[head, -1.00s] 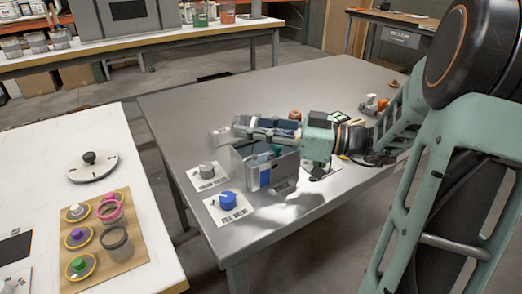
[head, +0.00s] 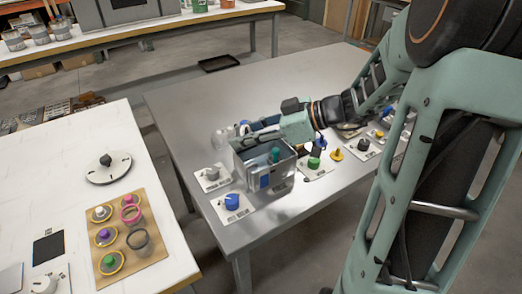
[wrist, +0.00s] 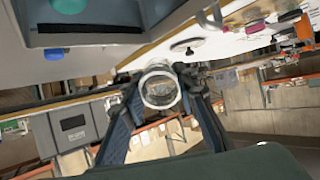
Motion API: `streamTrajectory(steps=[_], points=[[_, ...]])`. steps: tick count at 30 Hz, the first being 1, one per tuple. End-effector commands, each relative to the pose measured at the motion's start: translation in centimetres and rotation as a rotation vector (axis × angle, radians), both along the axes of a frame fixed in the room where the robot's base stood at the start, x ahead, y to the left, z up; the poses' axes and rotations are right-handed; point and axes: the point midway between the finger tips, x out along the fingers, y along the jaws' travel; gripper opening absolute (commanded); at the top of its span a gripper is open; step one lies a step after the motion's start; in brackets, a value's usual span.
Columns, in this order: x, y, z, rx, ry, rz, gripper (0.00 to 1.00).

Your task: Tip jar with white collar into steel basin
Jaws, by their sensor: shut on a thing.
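A clear jar (head: 222,138) sits at the tips of my gripper (head: 244,137), at the far left rim of the steel basin (head: 284,178). A pale patch by the fingers may be its white collar. In the wrist view the jar (wrist: 160,86) shows as a round glassy end between the two fingertips (wrist: 160,76), and my gripper is shut on it. The jar looks tilted; its contents are unclear. The basin, on the grey table, holds something green and shows a blue label. Part of the basin (wrist: 95,38) fills the top of the wrist view.
A grey knob (head: 212,173) and a blue knob (head: 232,201) on white cards stand left of the basin. Coloured knobs, including a green one (head: 314,163), stand to its right.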

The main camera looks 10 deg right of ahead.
Motion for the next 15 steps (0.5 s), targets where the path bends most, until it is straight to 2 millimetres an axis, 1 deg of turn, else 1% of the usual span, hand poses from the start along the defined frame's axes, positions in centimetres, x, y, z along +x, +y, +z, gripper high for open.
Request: streamTrajectory(steps=[1, 6, 7, 12, 15], points=[[0.1, 0.2, 0.5, -0.037, 0.011, 0.005, 0.03], [0.2, 0.3, 0.2, -0.159, 0.073, 0.004, 0.03], [0.2, 0.3, 0.7, -0.179, 0.084, 0.004, 0.03], [0.2, 0.4, 1.7, -0.282, 0.137, 0.003, 0.03], [0.3, 0.7, 1.3, -0.343, 0.171, 0.005, 0.03]])
